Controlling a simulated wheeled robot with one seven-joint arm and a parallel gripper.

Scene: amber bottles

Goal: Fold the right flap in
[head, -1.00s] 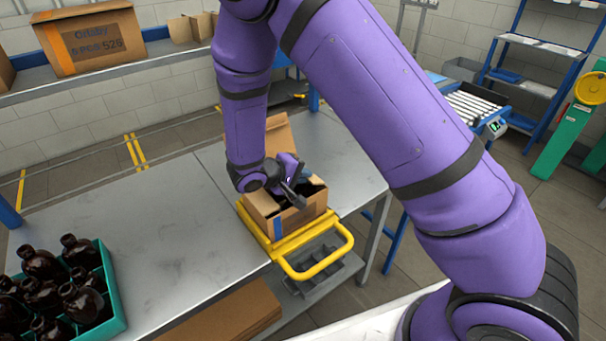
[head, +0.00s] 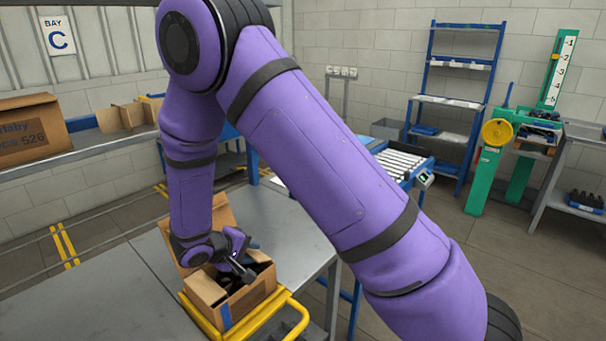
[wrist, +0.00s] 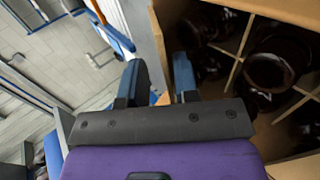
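The open cardboard carton (head: 250,303) sits in a yellow frame (head: 262,318) at the table's edge, below my arm. A tall flap (head: 217,222) stands up at its far side. My gripper (head: 246,272) is over the carton's right part. In the wrist view my gripper (wrist: 158,72) shows two blue-padded fingers apart, at the carton's wall (wrist: 172,22). A small tan patch shows between them; I cannot tell if it is the right flap. Dark bottles (wrist: 272,62) stand between cardboard dividers (wrist: 238,62) inside. My arm hides part of the carton.
The grey table (head: 140,285) is clear left of the carton. A shelf (head: 95,145) behind holds another carton (head: 28,128). A roller conveyor (head: 400,162), a blue rack (head: 447,105) and a green stand (head: 490,165) are to the right. Floor shows beyond the table.

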